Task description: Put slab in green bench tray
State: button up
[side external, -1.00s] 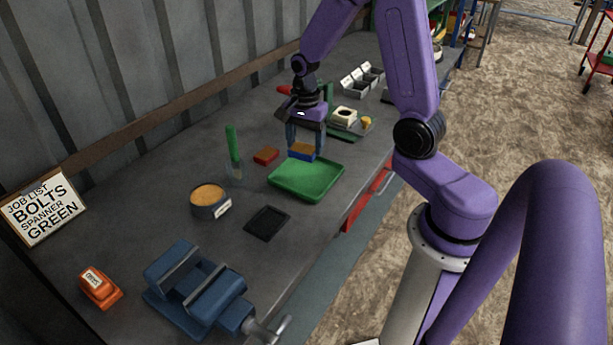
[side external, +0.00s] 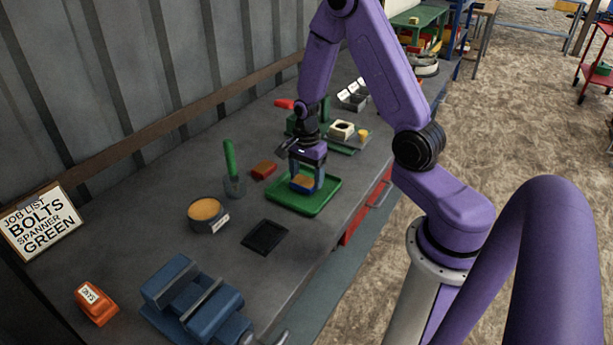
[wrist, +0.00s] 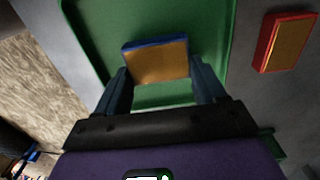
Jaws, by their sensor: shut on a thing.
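The slab (side external: 303,185) is a small block with blue sides and a tan-orange top. My gripper (side external: 305,187) is shut on it, with one finger on each side. The slab is within the outline of the green bench tray (side external: 321,205), at or just above its floor; I cannot tell if it touches. In the wrist view the slab (wrist: 157,63) sits between the fingers of my gripper (wrist: 162,82), with the green tray (wrist: 92,45) beneath and around it. The tray's floor shows no other object.
A red block with an orange top (side external: 264,170) lies outside the tray to its left; it also shows in the wrist view (wrist: 285,42). A green-handled tool (side external: 230,162), a round tin (side external: 206,213), a black flat tray (side external: 265,237) and a blue vise (side external: 196,300) stand nearer.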

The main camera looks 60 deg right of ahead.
jog(key=shift+f, duration=0.25)
jog(key=shift+f, duration=0.2)
jog(key=o, duration=1.4)
jog(key=shift+r, duration=0.1)
